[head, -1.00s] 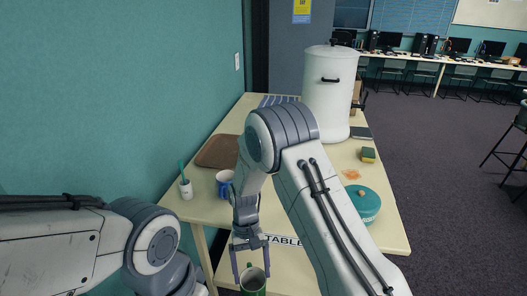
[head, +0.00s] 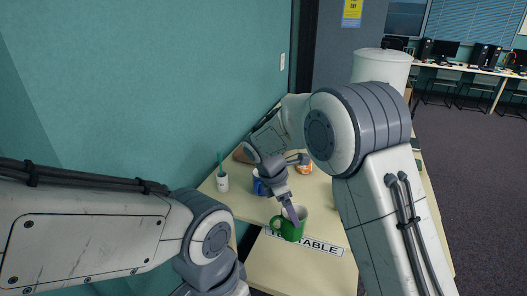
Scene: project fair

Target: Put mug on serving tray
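A green mug (head: 292,229) is upright at the end of my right gripper (head: 290,210). One finger reaches down into its mouth; the other finger is hard to make out, but the mug has risen with the gripper. The mug appears held in front of the table's near edge, overlapping the sign. The brown serving tray (head: 240,155) lies on the table by the wall, mostly hidden behind my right arm and gripper. My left gripper is not in view; only its arm shows at the lower left.
A blue mug (head: 259,187) stands on the table (head: 232,200) behind the gripper, partly covered. A white cup (head: 222,183) with a green stick stands at the left corner. An orange-and-white item (head: 305,168) shows beyond. A large white urn (head: 381,66) stands at the back right.

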